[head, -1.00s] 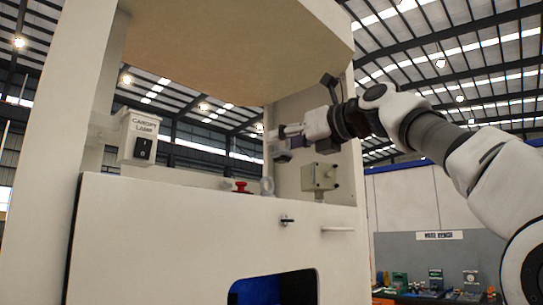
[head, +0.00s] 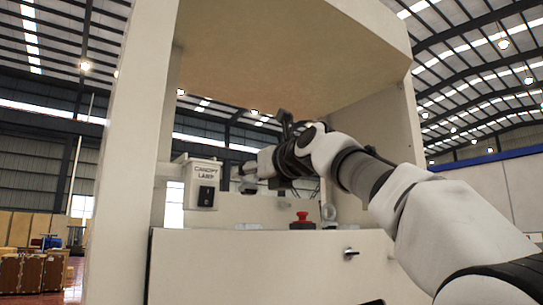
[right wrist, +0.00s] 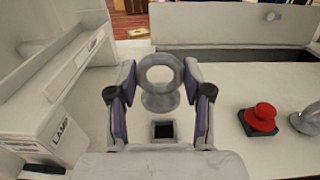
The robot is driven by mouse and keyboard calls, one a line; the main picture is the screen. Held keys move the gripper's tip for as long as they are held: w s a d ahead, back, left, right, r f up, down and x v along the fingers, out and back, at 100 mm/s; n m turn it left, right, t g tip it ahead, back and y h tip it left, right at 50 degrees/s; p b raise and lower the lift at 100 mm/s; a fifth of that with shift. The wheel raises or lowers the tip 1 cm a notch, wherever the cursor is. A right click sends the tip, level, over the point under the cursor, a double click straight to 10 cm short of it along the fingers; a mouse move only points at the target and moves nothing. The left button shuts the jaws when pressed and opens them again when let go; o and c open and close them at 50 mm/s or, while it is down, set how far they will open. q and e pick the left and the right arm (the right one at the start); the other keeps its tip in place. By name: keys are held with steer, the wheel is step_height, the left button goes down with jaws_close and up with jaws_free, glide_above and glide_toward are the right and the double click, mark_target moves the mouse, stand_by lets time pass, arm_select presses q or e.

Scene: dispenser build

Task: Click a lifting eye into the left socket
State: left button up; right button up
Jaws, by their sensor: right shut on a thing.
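My right gripper (right wrist: 160,95) is shut on a grey lifting eye (right wrist: 160,72), its ring upright between the two fingers in the right wrist view. A square dark socket (right wrist: 162,130) lies in the pale top surface, appearing just below the eye in that view; the eye looks apart from it. A second lifting eye (right wrist: 306,118) stands at the right, also in the head view (head: 328,212). My left gripper is not in view.
A red button (right wrist: 262,117) stands between the socket and the second eye, also in the head view (head: 302,221). The canopy lamp switch box (head: 204,184) is left of the gripper. A canopy (head: 290,60) overhangs the ledge. A latch (head: 350,253) sticks out of the front panel.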

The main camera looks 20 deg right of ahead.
steer(key=shift+w+f, duration=0.1)
steer(key=shift+f, duration=0.2)
step_height(320, 180, down, 4)
steer(key=shift+d+f+b, duration=0.1)
steer(key=shift+b, duration=0.85)
steer(key=shift+f+b, duration=0.3)
steer(key=shift+f, duration=0.3)
steer(key=shift+w+f, duration=0.15)
steer(key=shift+f, duration=0.05)
steer(key=shift+s+r, duration=0.15)
steer(key=shift+s, duration=0.05)
steer(key=shift+p, duration=0.4)
steer(key=shift+f+b, duration=0.3)
steer(key=shift+f, duration=0.1)
